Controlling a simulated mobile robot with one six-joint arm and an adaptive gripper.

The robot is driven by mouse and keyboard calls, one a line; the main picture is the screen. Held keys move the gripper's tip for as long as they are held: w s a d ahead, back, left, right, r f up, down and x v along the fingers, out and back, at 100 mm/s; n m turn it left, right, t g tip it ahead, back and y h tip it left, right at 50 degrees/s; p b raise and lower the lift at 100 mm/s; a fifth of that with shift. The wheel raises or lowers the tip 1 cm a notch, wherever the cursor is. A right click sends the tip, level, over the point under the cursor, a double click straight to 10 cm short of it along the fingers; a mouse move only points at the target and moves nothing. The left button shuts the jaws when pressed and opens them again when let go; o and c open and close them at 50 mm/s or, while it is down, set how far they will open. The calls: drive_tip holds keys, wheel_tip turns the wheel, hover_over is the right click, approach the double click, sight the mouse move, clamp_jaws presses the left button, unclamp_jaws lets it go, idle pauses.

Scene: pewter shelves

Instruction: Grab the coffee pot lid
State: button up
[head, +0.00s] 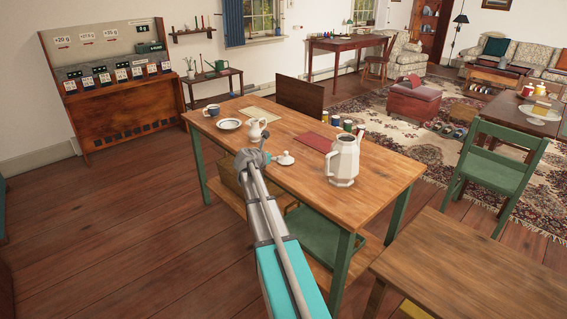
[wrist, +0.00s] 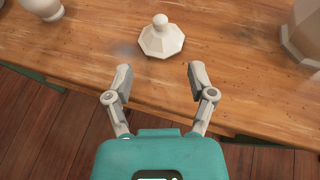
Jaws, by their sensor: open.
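The coffee pot lid (head: 285,158) is white and faceted with a round knob on top. It lies on the wooden table (head: 235,150), knob up, to the left of the open white coffee pot (head: 343,160). In the wrist view the lid (wrist: 161,38) sits beyond the fingertips, roughly centred between them. My gripper (wrist: 158,80) is open and empty, its two fingers apart near the table's front edge. In the head view my gripper (head: 258,158) is just left of the lid, apart from it. Part of the pot (wrist: 302,35) shows at the wrist view's right edge.
A red book (head: 315,142) and several small jars lie behind the lid. Bare wood surrounds the lid.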

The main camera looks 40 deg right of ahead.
sight(285, 154)
drive_tip(key=b+x, duration=0.2)
drive_tip(key=x, duration=0.4)
drive_tip(key=shift+w+d+f, duration=0.1)
drive_tip(key=shift+d+f, duration=0.05)
drive_tip(key=shift+d, duration=0.1)
drive_tip(key=shift+b+x, duration=1.05)
drive_tip(key=shift+x, duration=1.55)
clamp_jaws()
